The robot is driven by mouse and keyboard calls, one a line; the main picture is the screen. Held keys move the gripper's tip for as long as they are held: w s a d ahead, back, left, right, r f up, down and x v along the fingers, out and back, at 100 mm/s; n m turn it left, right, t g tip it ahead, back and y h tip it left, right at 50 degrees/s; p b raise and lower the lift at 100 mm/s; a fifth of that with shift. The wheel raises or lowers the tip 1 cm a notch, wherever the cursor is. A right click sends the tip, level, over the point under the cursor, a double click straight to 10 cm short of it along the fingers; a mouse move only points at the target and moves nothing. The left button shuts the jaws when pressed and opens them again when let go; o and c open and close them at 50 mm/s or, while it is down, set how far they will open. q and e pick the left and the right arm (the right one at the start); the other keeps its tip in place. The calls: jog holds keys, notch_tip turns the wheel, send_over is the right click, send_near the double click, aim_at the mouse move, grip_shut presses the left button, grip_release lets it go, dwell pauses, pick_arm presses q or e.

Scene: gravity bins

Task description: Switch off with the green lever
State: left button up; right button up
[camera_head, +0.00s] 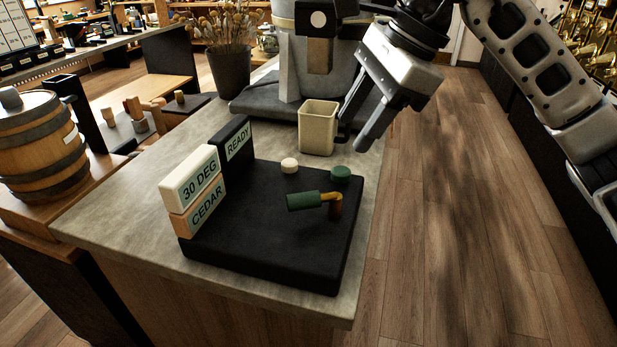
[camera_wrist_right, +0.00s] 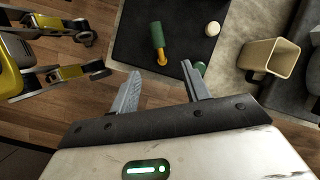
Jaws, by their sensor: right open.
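The green lever (camera_head: 304,201) has a dark green grip and a brass arm on a short brass post, on the right part of a black panel (camera_head: 250,255). Its grip points left in the head view. My right gripper (camera_head: 353,143) is open and empty, beyond the panel's far right corner and apart from the lever. In the right wrist view, the lever (camera_wrist_right: 157,36) lies ahead of the open fingertips (camera_wrist_right: 160,68), roughly between them. A green round knob (camera_head: 340,173) and a cream one (camera_head: 289,165) sit along the panel's far edge. My left gripper is out of view.
Blocks reading "30 DEG" (camera_head: 194,185), "CEDAR" (camera_head: 203,209) and "READY" (camera_head: 237,146) stand along the panel's left side. A beige cup (camera_head: 317,129) stands behind the panel, close to my right gripper. A grey machine (camera_head: 295,70) rises behind. The counter's right edge is near the panel.

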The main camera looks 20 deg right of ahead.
aim_at(313, 194)
jog(key=x, duration=0.4)
jog(key=p+x, duration=0.1)
jog(key=x, duration=0.9)
jog(key=shift+s+f, duration=0.2)
jog(key=shift+s, duration=0.05)
grip_shut()
